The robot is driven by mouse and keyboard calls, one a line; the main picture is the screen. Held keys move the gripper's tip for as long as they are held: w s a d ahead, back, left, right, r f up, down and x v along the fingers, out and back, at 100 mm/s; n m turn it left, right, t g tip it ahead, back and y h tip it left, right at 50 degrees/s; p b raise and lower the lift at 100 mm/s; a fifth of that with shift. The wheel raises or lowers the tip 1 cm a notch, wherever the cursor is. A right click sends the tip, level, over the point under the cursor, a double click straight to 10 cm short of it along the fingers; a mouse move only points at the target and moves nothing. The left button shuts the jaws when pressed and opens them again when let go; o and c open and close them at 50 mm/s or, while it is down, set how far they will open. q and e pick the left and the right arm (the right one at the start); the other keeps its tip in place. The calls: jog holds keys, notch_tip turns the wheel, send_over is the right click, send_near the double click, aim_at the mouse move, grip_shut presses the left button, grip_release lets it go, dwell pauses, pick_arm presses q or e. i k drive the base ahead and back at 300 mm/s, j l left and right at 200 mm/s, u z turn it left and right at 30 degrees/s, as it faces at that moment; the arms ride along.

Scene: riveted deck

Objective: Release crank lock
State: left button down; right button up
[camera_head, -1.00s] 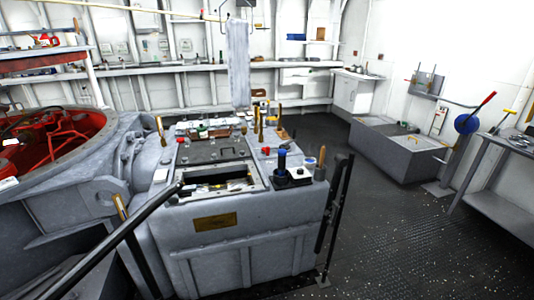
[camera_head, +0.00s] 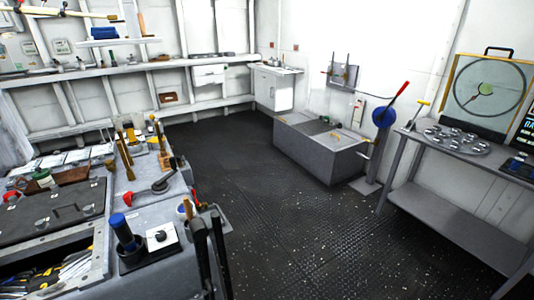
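Neither of my grippers is in view. A blue disc (camera_head: 384,117) with a long red-ended lever (camera_head: 400,90) stands on a post at the right, beside a grey bin. The lever leans up to the right. A dark crank-like handle (camera_head: 165,183) lies on the grey console at the left. I cannot tell which part is the crank lock.
The grey console (camera_head: 150,205) fills the lower left, with a blue-topped handle (camera_head: 121,228) and brass levers on it. A long grey bin (camera_head: 315,150) stands beyond. A metal table (camera_head: 455,165) with a round gauge is at right. Dark floor (camera_head: 270,235) between is clear.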

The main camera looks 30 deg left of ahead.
aim_at(127, 198)
jog(key=i+z, duration=0.3)
jog(key=i, duration=1)
jog(key=i+j+u, duration=0.1)
jog(key=i+u, duration=0.15)
jog(key=u, duration=0.2)
jog(key=i+u, duration=0.25)
jog(key=u, duration=0.2)
jog(key=i+u, duration=0.25)
jog(key=u, duration=0.2)
jog(key=i+l+u, duration=0.2)
jog(key=u, duration=0.25)
jog(key=i+j+u, duration=0.1)
jog(key=i+u, duration=0.65)
jog(key=u, duration=0.15)
jog(key=i+l+u, duration=0.2)
jog(key=i+u, duration=0.25)
jog(key=i+l+u, duration=0.25)
jog(key=u, duration=0.25)
